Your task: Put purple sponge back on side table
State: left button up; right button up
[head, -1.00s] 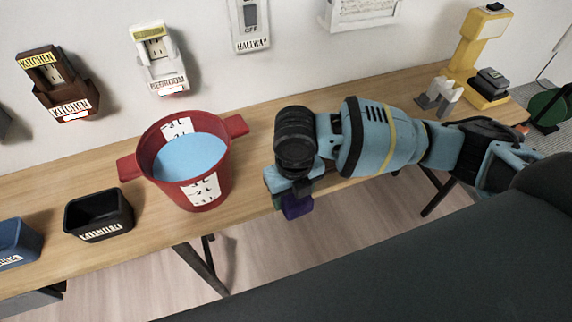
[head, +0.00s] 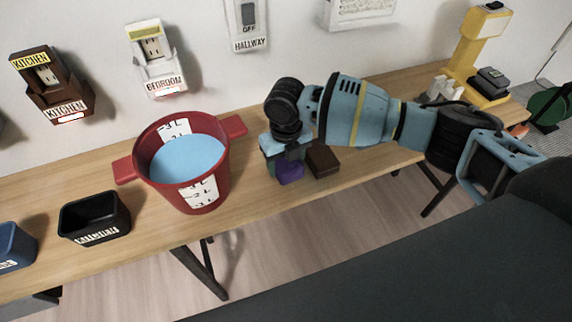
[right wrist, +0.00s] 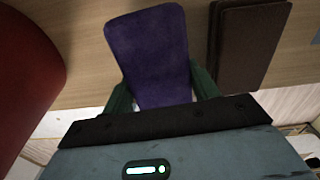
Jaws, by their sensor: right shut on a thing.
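The purple sponge (head: 289,172) is in my right gripper (head: 284,163), over the wooden side table (head: 250,190) near its front edge. In the right wrist view the sponge (right wrist: 155,55) stands out between the two green fingers of the gripper (right wrist: 162,95), which are shut on its sides. I cannot tell whether the sponge touches the tabletop. My left gripper is not in view.
A red bucket (head: 220,178) of blue liquid stands left of the sponge. A dark brown block (head: 323,160) lies close on its right and also shows in the right wrist view (right wrist: 248,45). A black bin (head: 94,216) sits further left.

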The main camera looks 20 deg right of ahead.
aim_at(284, 159)
jog(key=shift+f, duration=0.75)
jog(key=shift+f, duration=0.25)
jog(key=o, duration=1)
jog(key=r, duration=0.8)
jog(key=shift+w+a, duration=0.1)
jog(key=shift+w, duration=0.15)
